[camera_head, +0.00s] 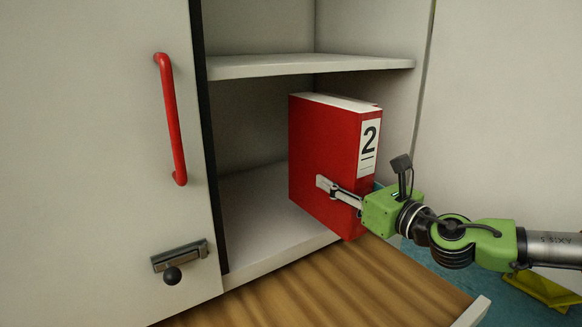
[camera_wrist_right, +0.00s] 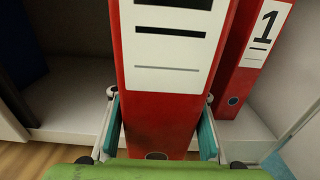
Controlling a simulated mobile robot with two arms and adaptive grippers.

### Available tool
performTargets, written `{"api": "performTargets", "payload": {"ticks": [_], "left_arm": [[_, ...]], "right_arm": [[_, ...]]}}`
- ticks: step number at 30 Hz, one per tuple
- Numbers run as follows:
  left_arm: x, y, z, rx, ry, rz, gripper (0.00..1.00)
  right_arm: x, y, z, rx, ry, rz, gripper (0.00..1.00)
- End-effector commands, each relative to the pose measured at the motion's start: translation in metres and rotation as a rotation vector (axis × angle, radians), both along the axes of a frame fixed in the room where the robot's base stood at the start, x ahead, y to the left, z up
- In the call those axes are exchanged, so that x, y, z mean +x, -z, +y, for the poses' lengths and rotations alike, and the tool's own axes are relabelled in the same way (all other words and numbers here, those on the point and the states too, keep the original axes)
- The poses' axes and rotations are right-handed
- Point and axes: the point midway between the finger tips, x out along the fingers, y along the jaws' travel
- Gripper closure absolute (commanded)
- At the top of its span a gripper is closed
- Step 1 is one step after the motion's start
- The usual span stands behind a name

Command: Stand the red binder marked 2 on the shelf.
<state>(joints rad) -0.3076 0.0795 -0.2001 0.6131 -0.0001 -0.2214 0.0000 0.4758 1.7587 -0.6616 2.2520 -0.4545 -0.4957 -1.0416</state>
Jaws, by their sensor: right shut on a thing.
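The red binder marked 2 (camera_head: 322,150) is upright at the right side of the open cabinet's lower compartment, label side facing out. Its lower front corner is at the shelf floor's front edge; I cannot tell if its base touches the floor. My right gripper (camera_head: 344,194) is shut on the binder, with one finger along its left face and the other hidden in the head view. In the right wrist view, both fingers (camera_wrist_right: 160,132) flank the binder's spine (camera_wrist_right: 160,105). The shelf floor (camera_head: 262,215) is bare left of the binder. My left gripper is not in view.
Another red binder, marked 1 (camera_wrist_right: 246,62), stands just right of the held one. A dark blue thing (camera_wrist_right: 28,45) is at the left. An upper shelf board (camera_head: 290,66) is above. A white door with a red handle (camera_head: 171,118) and a latch (camera_head: 180,256) is left.

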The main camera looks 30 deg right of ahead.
Motion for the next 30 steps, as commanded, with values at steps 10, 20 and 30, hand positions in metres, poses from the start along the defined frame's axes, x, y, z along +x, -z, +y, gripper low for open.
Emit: {"api": "performTargets", "payload": {"ticks": [10, 20, 30], "left_arm": [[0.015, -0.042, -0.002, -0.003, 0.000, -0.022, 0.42], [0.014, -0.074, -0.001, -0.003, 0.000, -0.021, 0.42], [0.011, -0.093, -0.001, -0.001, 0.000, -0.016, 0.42]], "right_arm": [[0.040, -0.010, 0.005, 0.004, 0.002, -0.009, 1.00], [0.091, -0.010, 0.013, 0.004, 0.000, -0.009, 1.00], [0.143, -0.006, 0.020, 0.000, 0.000, -0.008, 1.00]]}}
